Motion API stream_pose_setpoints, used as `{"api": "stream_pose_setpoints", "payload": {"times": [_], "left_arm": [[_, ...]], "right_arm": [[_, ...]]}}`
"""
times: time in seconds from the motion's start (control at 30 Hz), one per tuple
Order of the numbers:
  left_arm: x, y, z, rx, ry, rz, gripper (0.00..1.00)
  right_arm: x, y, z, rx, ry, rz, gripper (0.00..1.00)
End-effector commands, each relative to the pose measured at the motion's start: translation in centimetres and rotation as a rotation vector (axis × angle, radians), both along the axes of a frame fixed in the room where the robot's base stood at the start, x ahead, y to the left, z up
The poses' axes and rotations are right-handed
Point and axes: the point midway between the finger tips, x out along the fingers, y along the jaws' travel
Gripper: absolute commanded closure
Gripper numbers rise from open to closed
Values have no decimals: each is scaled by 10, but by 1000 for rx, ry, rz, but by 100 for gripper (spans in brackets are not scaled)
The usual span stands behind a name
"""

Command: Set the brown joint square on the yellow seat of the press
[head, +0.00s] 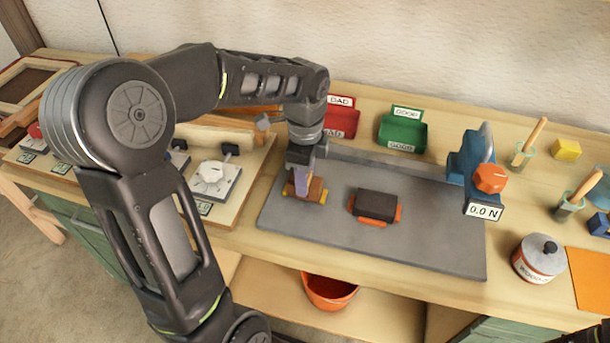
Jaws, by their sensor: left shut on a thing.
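My left gripper (303,178) points down over the left part of a grey plate and is shut on the brown joint (317,188). The joint is a small brown block, partly hidden by the fingers. Yellow parts of the seat (322,198) show at its lower edges. The joint is over the seat; I cannot tell whether it touches or is fully square to it. A blue press unit (471,160) with an orange knob and a "0.0 N" display stands at the plate's right end. My right gripper does not show clearly.
A dark block (376,204) sits on an orange seat (362,214) right of the gripper. Red (341,122) and green (403,132) bins stand behind the grey plate (430,235). A white pot (538,260) and brush cups are at right. An orange bucket (330,292) is below.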

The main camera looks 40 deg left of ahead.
Motion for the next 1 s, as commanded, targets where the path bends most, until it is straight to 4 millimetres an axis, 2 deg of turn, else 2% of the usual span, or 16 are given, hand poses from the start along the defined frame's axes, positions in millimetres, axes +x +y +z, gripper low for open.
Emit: {"api": "stream_pose_setpoints", "payload": {"times": [0.17, 0.2, 0.47, 0.77, 0.87, 1.0], "left_arm": [[0, 0, -4, 0, 0, 0, 100], [0, 0, -3, 0, 0, 0, 61], [0, 0, -3, 0, 0, 0, 40], [0, 0, -2, 0, -1, 0, 39], [1, 0, 4, 0, -4, 0, 39], [1, 0, 22, 0, -4, 0, 39]], "right_arm": [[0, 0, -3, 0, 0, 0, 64], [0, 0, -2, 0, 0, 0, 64], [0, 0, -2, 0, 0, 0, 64], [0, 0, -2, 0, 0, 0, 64], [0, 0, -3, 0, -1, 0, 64], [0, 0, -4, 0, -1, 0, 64]]}}
